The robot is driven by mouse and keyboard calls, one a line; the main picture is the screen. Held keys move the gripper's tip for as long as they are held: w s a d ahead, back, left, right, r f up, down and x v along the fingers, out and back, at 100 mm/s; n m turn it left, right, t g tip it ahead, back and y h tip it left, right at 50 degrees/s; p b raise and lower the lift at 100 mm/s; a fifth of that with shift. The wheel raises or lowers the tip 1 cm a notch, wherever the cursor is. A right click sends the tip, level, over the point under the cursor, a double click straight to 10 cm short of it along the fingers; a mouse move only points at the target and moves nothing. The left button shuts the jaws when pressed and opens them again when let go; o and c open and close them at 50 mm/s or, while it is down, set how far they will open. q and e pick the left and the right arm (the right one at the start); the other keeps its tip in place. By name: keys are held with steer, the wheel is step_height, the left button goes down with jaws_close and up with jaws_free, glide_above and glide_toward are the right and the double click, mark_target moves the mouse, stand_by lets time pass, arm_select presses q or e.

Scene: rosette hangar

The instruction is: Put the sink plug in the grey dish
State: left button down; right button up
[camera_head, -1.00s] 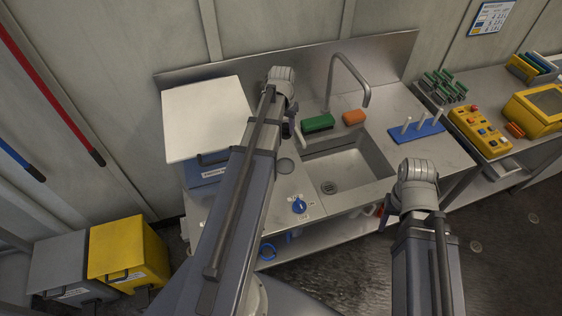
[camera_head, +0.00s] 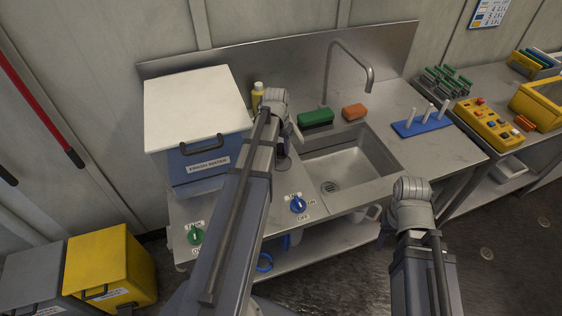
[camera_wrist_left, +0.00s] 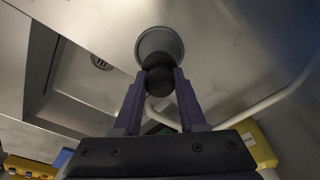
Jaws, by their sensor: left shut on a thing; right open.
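The sink plug (camera_wrist_left: 158,80) is a dark round piece in the left wrist view. My left gripper (camera_wrist_left: 159,86) is shut on it, with one finger on each side. The grey dish (camera_wrist_left: 160,42) is a round shape just beyond the plug, which overlaps its near edge; I cannot tell whether they touch. The plug is hidden there by my left wrist. My right gripper (camera_head: 388,222) is open, low in front of the counter, mostly hidden by its wrist.
The sink basin (camera_head: 345,168) lies right of the dish. A green sponge (camera_head: 316,118), an orange sponge (camera_head: 354,112) and a faucet (camera_head: 350,62) are behind it. A fresh water box (camera_head: 200,160) stands left, with a yellow bottle (camera_head: 257,92) beside it. A blue peg rack (camera_head: 423,124) is right.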

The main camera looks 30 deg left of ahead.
mark_target(281, 153)
arm_select(q)
step_height(281, 153, down, 4)
steer(key=b, duration=0.3)
steer(key=shift+r+b, duration=0.15)
steer(key=shift+b, duration=0.2)
steer(key=shift+f, duration=0.2)
steer(key=shift+c, duration=2.4)
jaws_free()
steer(key=shift+r, duration=0.2)
step_height(281, 153, up, 12)
steer(key=s+p, duration=0.1)
steer(key=p, duration=1.1)
steer(key=shift+s, duration=0.4)
steer(key=shift+d+f, duration=0.1)
steer(key=shift+d, duration=0.05)
